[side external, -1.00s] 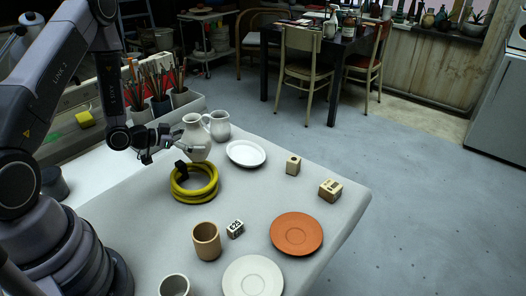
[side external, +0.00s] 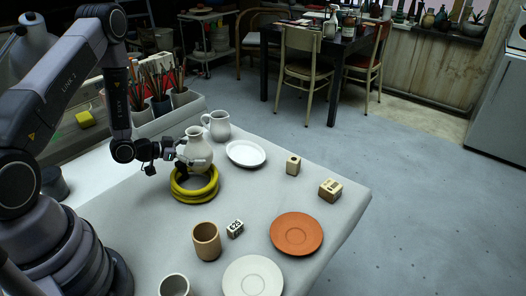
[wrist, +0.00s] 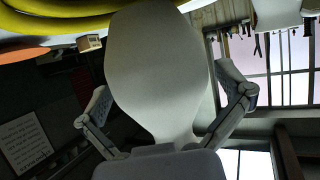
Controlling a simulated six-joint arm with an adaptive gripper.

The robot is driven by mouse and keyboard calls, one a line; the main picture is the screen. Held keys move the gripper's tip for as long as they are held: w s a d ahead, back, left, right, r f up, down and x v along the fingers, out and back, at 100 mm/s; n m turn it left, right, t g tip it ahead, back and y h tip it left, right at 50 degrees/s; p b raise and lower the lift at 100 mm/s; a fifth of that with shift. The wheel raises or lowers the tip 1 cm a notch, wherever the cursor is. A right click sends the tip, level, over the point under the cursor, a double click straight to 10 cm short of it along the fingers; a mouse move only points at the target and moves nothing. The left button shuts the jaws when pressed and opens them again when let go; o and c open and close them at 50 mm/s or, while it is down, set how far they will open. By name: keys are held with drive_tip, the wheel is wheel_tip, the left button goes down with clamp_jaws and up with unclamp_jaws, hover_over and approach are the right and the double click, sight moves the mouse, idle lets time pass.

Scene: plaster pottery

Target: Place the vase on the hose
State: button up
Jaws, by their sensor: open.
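The pale round-bodied vase (side external: 199,152) stands upright on the coiled yellow hose (side external: 195,194) in the side view. Its base overlaps the back of the coil's ring; the exact contact is partly hidden. My gripper (side external: 182,160) is at the vase's left side, low and close to the hose. In the wrist view, the vase (wrist: 158,70) fills the middle between the two spread fingers of my gripper (wrist: 170,95), with slight gaps seeming to show on both sides. The yellow hose (wrist: 60,22) crosses the top of that view by the vase's base.
A pitcher (side external: 217,126) stands just behind the vase, with a white plate (side external: 246,153) to its right. A brown cup (side external: 206,241), small blocks (side external: 293,165), an orange saucer (side external: 297,233) and a pale saucer (side external: 253,276) lie nearer. Brush pots (side external: 160,107) stand behind left.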

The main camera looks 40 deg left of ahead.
drive_tip(key=shift+r, duration=0.2)
drive_tip(key=v, duration=1.2)
wheel_tip(320, 180, up, 18)
drive_tip(key=w+n+g+y, duration=0.1)
drive_tip(key=g+y, duration=0.4)
drive_tip(key=y, duration=0.3)
drive_tip(key=s+d+r+n+g+h, duration=0.1)
drive_tip(key=s+d+r, duration=0.3)
drive_tip(key=s+d, duration=0.2)
drive_tip(key=s+d+r+n+g+h, duration=0.1)
drive_tip(key=s+d+r, duration=0.4)
drive_tip(key=s, duration=0.5)
drive_tip(key=shift+d+n+h, duration=0.3)
drive_tip(key=shift+d+n, duration=0.2)
drive_tip(key=shift+n, duration=0.3)
